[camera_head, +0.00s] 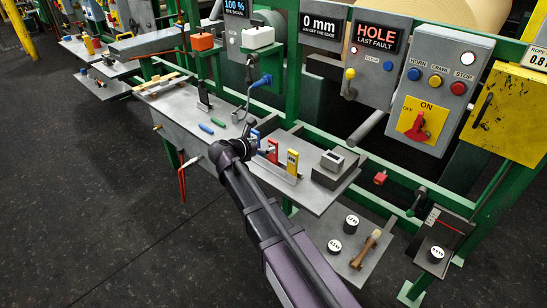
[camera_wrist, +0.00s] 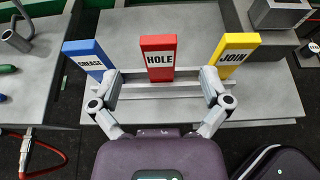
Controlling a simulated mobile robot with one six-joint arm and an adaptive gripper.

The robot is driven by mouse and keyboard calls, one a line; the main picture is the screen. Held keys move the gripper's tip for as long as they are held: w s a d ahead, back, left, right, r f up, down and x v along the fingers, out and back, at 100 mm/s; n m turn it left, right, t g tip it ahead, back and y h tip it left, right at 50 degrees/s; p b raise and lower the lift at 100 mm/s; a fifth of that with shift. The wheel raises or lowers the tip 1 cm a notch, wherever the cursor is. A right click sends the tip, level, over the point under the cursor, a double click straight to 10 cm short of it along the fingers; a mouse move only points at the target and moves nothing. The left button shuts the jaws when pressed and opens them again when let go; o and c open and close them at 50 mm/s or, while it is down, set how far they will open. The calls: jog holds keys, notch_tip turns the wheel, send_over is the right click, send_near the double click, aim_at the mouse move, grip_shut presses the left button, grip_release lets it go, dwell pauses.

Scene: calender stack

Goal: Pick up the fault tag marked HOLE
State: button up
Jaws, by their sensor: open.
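The red fault tag marked HOLE (camera_wrist: 158,58) stands upright in a grey rack (camera_wrist: 187,90), in the middle of the wrist view. A blue tag (camera_wrist: 89,57), its label reading CREASE, stands to its left, and a yellow tag marked JOIN (camera_wrist: 234,48) to its right. My gripper (camera_wrist: 159,88) is open, its fingers spread on either side in front of the red tag, with nothing between them. In the head view the red tag (camera_head: 272,151) and yellow tag (camera_head: 292,162) show beside my gripper (camera_head: 262,150); the blue tag is partly hidden by it.
A grey block device (camera_head: 332,162) sits on the shelf right of the rack. Blue and green handles (camera_head: 212,126) lie on the shelf to the left. A lower shelf (camera_head: 372,262) holds round weights and a mallet. A panel above reads HOLE LAST FAULT (camera_head: 377,37).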

aim_at(272, 144)
jog(key=shift+w+d+f, duration=0.1)
jog(key=shift+w+d, duration=0.1)
jog(key=shift+w, duration=0.05)
jog(key=shift+f+b+x, duration=0.25)
jog(key=shift+b+x, duration=0.85)
jog(key=shift+x, duration=0.9)
jog(key=shift+w+d+f, duration=0.15)
jog(key=shift+w+d, duration=0.1)
jog(key=shift+w, duration=0.15)
jog(key=c, duration=1.2)
